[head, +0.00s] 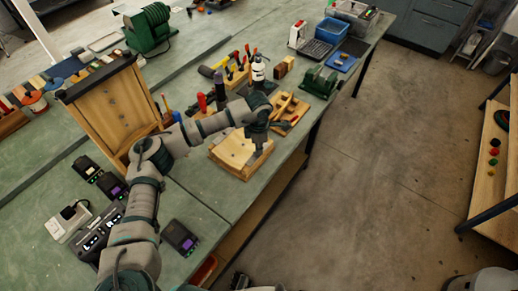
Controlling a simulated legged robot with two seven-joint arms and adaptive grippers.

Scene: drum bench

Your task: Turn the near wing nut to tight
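My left arm reaches across the bench, and my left gripper (254,158) points down at the light wooden block (230,151) at the bench's front edge. Its dark fingers are at the block's right side. Their opening is too small to judge, and I cannot tell whether they touch anything. No wing nut can be made out; the gripper covers part of the block. My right gripper is not in view.
The green bench (210,197) holds an upright wooden panel (115,108) to the left. A wooden tray with tools (290,112) and a white bottle (258,72) stand beyond the gripper. Dark devices (179,237) lie nearer. Open floor (370,190) is to the right.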

